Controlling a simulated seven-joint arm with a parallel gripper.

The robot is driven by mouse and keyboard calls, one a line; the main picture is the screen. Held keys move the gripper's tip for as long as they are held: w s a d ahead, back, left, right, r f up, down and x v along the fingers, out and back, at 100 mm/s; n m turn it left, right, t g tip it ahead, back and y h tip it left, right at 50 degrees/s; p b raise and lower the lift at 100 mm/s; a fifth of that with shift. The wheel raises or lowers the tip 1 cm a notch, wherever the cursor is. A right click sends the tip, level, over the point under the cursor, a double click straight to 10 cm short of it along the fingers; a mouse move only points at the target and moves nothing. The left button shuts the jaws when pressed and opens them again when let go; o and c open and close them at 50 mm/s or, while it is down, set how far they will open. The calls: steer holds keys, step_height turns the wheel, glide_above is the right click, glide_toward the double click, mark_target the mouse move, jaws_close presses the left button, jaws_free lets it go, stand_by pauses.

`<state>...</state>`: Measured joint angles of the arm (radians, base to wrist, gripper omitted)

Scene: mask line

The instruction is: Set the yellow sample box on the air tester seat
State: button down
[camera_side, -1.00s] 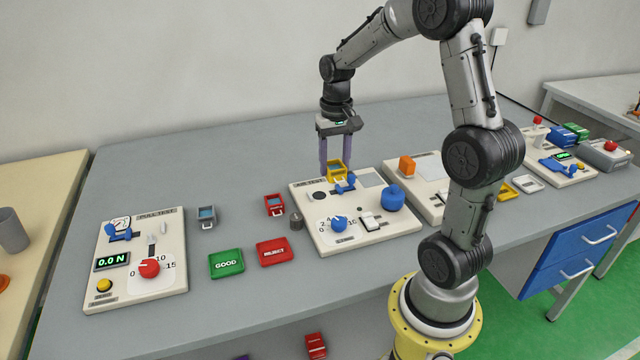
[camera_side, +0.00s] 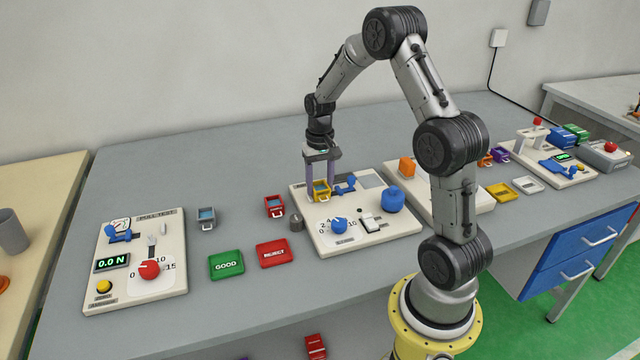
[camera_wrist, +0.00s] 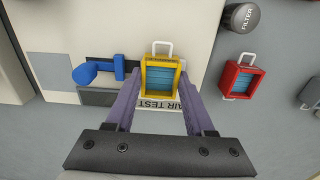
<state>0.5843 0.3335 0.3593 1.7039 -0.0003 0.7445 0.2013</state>
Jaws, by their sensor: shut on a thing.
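The yellow sample box (camera_side: 321,191) is at the upper left part of the air tester board (camera_side: 385,229). My gripper (camera_side: 322,187) is shut on it from above, with one purple finger on each side. In the wrist view the yellow box (camera_wrist: 160,76) sits between the fingers (camera_wrist: 163,100), its blue face up and its white loop pointing away from the gripper. The dark round seat seen earlier on the board is hidden behind the box. I cannot tell whether the box touches it. The blue clamp (camera_side: 345,184) stands just right of the box.
A red box (camera_side: 274,206) and a dark filter weight (camera_side: 296,222) stand left of the board. A blue knob (camera_side: 339,226) and a blue round part (camera_side: 391,200) are on the board. GOOD (camera_side: 227,263) and REJECT (camera_side: 273,252) trays lie further left.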

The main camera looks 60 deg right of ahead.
mark_target(320, 186)
steer(key=shift+c, duration=1.3)
jaws_free()
steer(key=shift+f, duration=0.1)
step_height(320, 186, up, 11)
steer(key=s+a+r+n+t, duration=0.1)
steer(key=s+a+r+n, duration=0.1)
steer(key=a+r, duration=0.5)
steer(key=s+a+r+n+t, duration=0.1)
steer(key=s+a+n+t, duration=0.3)
steer(key=s+a, duration=1.2)
steer(key=n, duration=0.3)
steer(key=shift+s+t, duration=0.25)
steer(key=shift+t, duration=0.05)
